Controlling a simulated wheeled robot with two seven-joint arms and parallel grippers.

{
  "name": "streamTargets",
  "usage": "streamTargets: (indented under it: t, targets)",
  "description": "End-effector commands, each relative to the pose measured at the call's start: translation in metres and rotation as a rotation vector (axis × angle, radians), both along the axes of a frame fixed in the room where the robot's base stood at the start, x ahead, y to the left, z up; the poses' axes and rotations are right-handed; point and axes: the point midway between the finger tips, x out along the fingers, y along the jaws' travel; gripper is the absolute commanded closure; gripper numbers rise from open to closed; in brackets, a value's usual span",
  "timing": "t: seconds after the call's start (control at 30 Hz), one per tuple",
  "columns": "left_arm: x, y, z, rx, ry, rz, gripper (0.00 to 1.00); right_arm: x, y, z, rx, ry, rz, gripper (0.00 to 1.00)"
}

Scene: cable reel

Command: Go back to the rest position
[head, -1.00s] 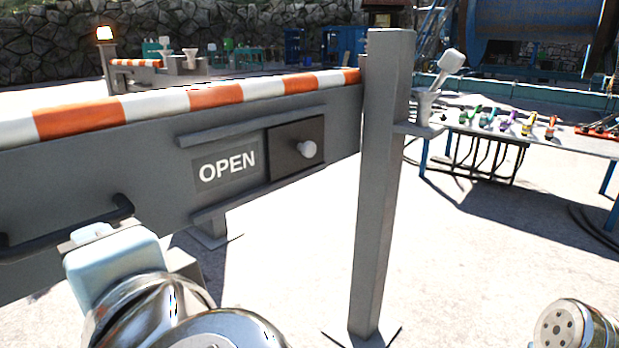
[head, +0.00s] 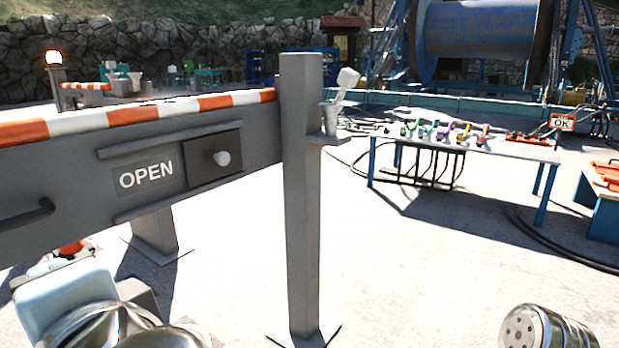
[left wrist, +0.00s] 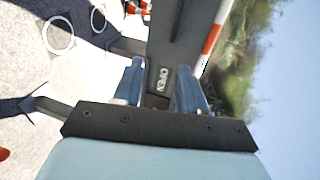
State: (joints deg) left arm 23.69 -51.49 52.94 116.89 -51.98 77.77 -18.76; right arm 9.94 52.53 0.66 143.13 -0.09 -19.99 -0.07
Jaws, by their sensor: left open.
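My left gripper (left wrist: 160,82) is open and empty.
The barrier (head: 60,182), with a dark handle (head: 28,214) and a knobbed slide plate (head: 216,158), reaches a grey post (head: 300,215). A table (head: 500,149) with coloured tools stands beyond it to the right. Pavement right of the post is clear, with a cable on the ground further right.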

Motion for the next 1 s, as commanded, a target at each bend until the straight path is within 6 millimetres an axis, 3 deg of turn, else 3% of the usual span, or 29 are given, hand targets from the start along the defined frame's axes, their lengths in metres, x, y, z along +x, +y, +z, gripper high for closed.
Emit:
streamTargets:
  t: [0.33, 0.57, 0.67, 0.77, 0.9, 1.0]
  targets:
    - [0.058, 0.014, -0.043, -0.168, 0.092, -0.123, 0.59, 0.0, 0.001, 0.0, 0.001, -0.001, 0.002, 0.0]
    - [0.121, 0.016, -0.109, -0.406, 0.195, -0.251, 0.59, 0.0, 0.001, 0.0, 0.001, -0.001, 0.002, 0.0]
    - [0.152, 0.01, -0.156, -0.568, 0.253, -0.309, 0.59, 0.0, 0.001, 0.0, 0.001, -0.001, 0.002, 0.0]
    - [0.185, -0.005, -0.223, -0.796, 0.325, -0.35, 0.59, 0.0, 0.001, 0.0, 0.001, -0.001, 0.002, 0.0]
    - [0.21, -0.043, -0.339, -1.187, 0.41, -0.308, 0.59, 0.0, 0.001, 0.0, 0.001, -0.001, 0.001, 0.0]
    - [0.208, -0.07, -0.419, -1.427, 0.443, -0.185, 0.59, 0.0, 0.001, 0.0, 0.001, -0.001, 0.001, 0.0]
